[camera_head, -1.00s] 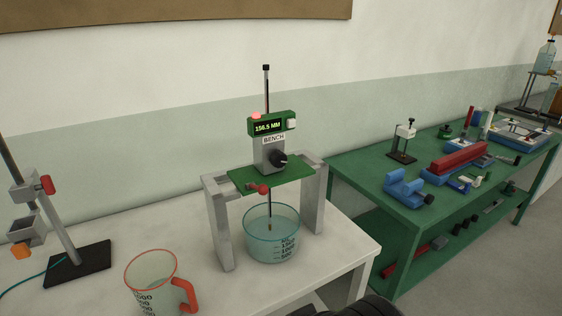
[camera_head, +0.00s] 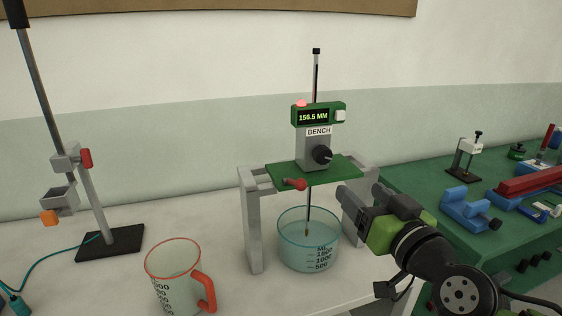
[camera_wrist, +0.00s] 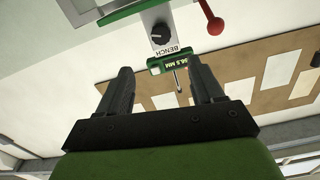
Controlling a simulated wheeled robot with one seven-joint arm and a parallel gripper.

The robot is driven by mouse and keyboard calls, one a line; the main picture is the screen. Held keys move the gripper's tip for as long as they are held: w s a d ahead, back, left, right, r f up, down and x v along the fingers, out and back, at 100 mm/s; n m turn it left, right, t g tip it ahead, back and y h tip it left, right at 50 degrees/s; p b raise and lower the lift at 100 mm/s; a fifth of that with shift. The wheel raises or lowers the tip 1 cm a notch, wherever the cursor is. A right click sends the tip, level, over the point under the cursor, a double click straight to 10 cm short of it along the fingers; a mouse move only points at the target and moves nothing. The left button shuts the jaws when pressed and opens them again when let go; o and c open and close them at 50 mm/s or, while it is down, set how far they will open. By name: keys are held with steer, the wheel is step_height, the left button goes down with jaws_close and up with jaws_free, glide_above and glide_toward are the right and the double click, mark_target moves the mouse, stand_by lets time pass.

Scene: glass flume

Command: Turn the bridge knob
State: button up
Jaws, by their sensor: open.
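A grey gauge labelled BENCH (camera_head: 314,150) stands on a green plate (camera_head: 340,166) across a grey bridge frame (camera_head: 254,228). It carries a black round knob (camera_head: 322,154), and its green display (camera_head: 313,116) reads 156.5 MM. A red-tipped lever or knob (camera_head: 295,184) sticks out at the plate's front. In the wrist view the black knob (camera_wrist: 160,33) and red ball end (camera_wrist: 215,25) appear upside down, beyond the fingertips. My gripper (camera_head: 372,200) is open and empty, to the right of and below the black knob, apart from it. It also shows in the wrist view (camera_wrist: 160,72).
A clear beaker (camera_head: 308,240) stands under the bridge, with the gauge's thin rod reaching into it. A jug with a red handle (camera_head: 175,275) is at the front left. A clamp stand (camera_head: 109,243) stands at the left. A green table (camera_head: 420,205) with tools is at the right.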

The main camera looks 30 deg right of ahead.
mark_target(325, 158)
steer(key=p+x, duration=0.3)
steer(key=x, duration=1.2)
steer(key=shift+a, duration=0.1)
steer(key=shift+s, duration=0.1)
steer(key=c, duration=1.1)
steer(key=shift+o, duration=0.2)
steer(key=n+b, duration=0.1)
steer(key=b, duration=0.1)
steer(key=shift+f+b, duration=0.25)
steer(key=shift+b, duration=0.05)
steer(key=shift+r+n+b, duration=0.2)
steer(key=shift+n+b, duration=0.3)
steer(key=shift+b, duration=0.4)
steer(key=o, duration=1.1)
steer(key=shift+c, duration=0.2)
steer(key=shift+s, duration=0.1)
steer(key=b+v, duration=0.1)
steer(key=v, duration=1.4)
steer(key=shift+s+b, duration=0.25)
steer(key=shift+b, duration=0.15)
steer(key=shift+a, duration=0.1)
